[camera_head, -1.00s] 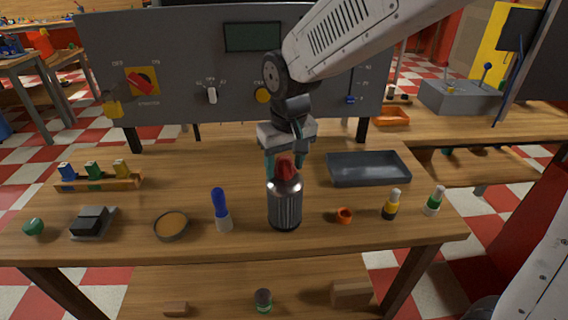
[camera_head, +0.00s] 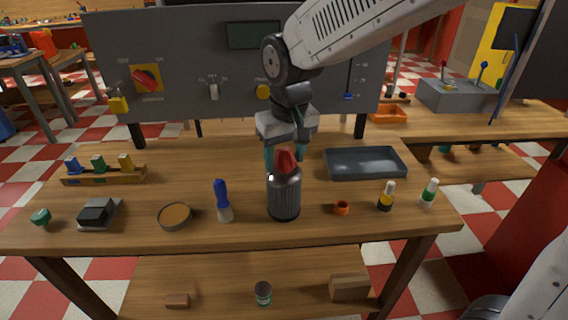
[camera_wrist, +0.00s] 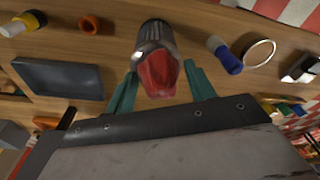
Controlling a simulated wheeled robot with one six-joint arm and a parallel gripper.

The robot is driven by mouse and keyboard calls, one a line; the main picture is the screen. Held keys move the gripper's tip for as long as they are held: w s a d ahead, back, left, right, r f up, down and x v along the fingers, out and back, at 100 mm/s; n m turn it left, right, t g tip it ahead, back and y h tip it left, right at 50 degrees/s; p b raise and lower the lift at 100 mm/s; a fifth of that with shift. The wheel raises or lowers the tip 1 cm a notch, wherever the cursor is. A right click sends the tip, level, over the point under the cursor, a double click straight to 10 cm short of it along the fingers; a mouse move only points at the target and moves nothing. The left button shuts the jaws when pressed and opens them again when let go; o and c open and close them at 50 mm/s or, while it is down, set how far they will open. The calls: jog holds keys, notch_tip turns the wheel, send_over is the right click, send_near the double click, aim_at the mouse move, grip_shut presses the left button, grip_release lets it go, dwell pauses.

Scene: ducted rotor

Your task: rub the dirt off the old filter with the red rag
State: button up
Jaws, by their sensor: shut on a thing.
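The old filter, a dark metallic ribbed cylinder (camera_head: 284,198), stands upright near the front middle of the wooden table. It also shows in the wrist view (camera_wrist: 153,34). The red rag (camera_head: 286,161) is at the filter's top; the wrist view shows it bunched between my teal fingers (camera_wrist: 159,80). My gripper (camera_head: 286,153) points down over the filter, shut on the rag. The rag overlaps the filter's upper end in both views; whether they touch is hard to tell. I cannot make out dirt on the filter.
An orange ring (camera_head: 342,208) and two small bottles (camera_head: 386,196) are to the right. A dark tray (camera_head: 365,163) lies behind. A grey control panel (camera_head: 190,60) stands at the back.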

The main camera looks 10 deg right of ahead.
jog(key=shift+r, duration=2.75)
